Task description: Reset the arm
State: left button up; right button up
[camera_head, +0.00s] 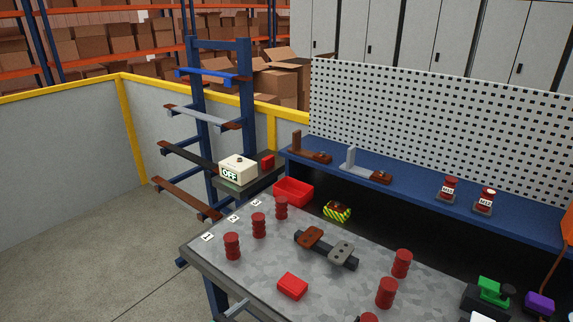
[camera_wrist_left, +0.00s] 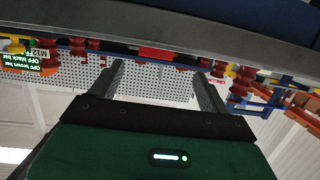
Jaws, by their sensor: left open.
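My left gripper (camera_wrist_left: 157,70) shows in the left wrist view, its two dark fingers apart and nothing between them. The wrist view looks upside down. The fingers point toward a grey table edge (camera_wrist_left: 130,42), and I cannot tell how far off it is.
In the head view, a grey workbench (camera_head: 215,262) bears several red insulators (camera_head: 232,246), a red box (camera_head: 293,192) and a dark bar with plates (camera_head: 326,250). Behind stand a blue shelf (camera_head: 415,192), a perforated panel (camera_head: 440,125) and a blue rack (camera_head: 200,85). Floor at left (camera_head: 90,240) is clear.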

pick_arm(q)
jog(key=s+a+f+n+g+y, duration=0.35)
jog(key=s+a+f+g, duration=0.2)
jog(key=s+a, duration=0.4)
jog(key=s+a+f+n+g+y, duration=0.2)
jog(key=s+a+f+g+y, duration=0.3)
jog(key=s, duration=0.8)
jog(key=s+a+f+x, duration=0.1)
jog(key=s+x, duration=0.2)
jog(key=x, duration=1.2)
jog(key=s+x, duration=0.3)
jog(key=x, duration=1.3)
jog(key=s+a+f, duration=0.2)
jog(key=s+f, duration=0.7)
jog(key=s+a+f+m+g, duration=0.1)
jog(key=s+a+f, duration=0.1)
jog(key=s+f, duration=0.8)
jog(key=shift+a, duration=0.2)
